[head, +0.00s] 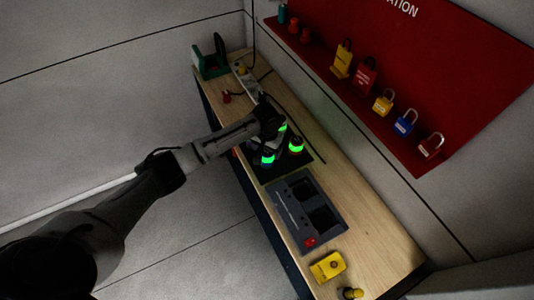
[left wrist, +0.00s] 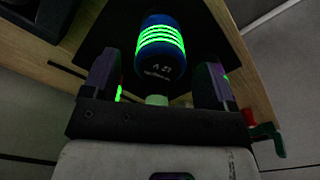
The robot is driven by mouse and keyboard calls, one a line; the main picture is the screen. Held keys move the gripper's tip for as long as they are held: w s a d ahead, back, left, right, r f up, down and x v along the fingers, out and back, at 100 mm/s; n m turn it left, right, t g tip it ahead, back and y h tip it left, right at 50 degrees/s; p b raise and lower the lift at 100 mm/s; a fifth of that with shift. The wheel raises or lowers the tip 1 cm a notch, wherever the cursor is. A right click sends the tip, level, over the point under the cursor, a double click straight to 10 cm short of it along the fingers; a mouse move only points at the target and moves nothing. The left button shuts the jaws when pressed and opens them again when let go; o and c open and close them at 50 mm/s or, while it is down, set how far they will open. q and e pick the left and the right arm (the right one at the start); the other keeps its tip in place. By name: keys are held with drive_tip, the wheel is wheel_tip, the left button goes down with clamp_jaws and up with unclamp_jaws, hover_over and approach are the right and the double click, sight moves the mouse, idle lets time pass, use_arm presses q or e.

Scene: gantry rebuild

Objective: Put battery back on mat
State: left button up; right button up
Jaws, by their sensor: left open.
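A black mat (head: 288,168) lies on the wooden bench under my left gripper. Batteries with glowing green bands stand on it: one on the right (head: 296,146) and one nearer the front edge (head: 268,159). Another green glow shows beside the gripper, partly hidden by it. My left gripper (head: 269,130) is over the mat's far part. In the left wrist view, a blue battery (left wrist: 160,52) with green bands shows ahead of and between the open fingers; I cannot tell whether they touch it. Another green glow shows by the left finger. My right gripper is not in view.
A grey charger (head: 293,218) with two dark bays sits nearer on the bench, then a yellow device (head: 328,266). A green box (head: 210,62) and power strip (head: 246,78) are at the far end. A red padlock board (head: 420,70) hangs along the wall.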

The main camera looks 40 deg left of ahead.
use_arm(q)
wheel_tip(320, 180, up, 8)
drive_tip(key=shift+r, duration=0.15)
drive_tip(key=s+d+f+m, duration=0.1)
drive_tip(key=s+d+f, duration=0.2)
drive_tip(key=d, duration=0.1)
drive_tip(key=s+d+f+m, duration=0.1)
drive_tip(key=s+d+f, duration=0.2)
drive_tip(key=s+f, duration=0.1)
drive_tip(key=shift+d+f+m+t+h, duration=0.3)
drive_tip(key=shift+d, duration=0.05)
drive_tip(key=s+d+f+m+t, duration=0.15)
drive_tip(key=s+d, duration=0.25)
drive_tip(key=s, duration=0.5)
drive_tip(key=s+d+f+m+t, duration=0.1)
drive_tip(key=s+d+f, duration=0.15)
drive_tip(key=s, duration=0.65)
drive_tip(key=s+a+r, duration=0.1)
drive_tip(key=s+r, duration=0.2)
drive_tip(key=s, duration=0.5)
drive_tip(key=shift+s+a, duration=0.25)
drive_tip(key=shift+s, duration=0.05)
drive_tip(key=shift+r+n+t, duration=0.1)
drive_tip(key=shift+n+t, duration=0.15)
wheel_tip(320, 180, up, 14)
drive_tip(key=p, duration=1.4)
drive_tip(key=shift+r+p, duration=0.2)
drive_tip(key=shift+p, duration=0.1)
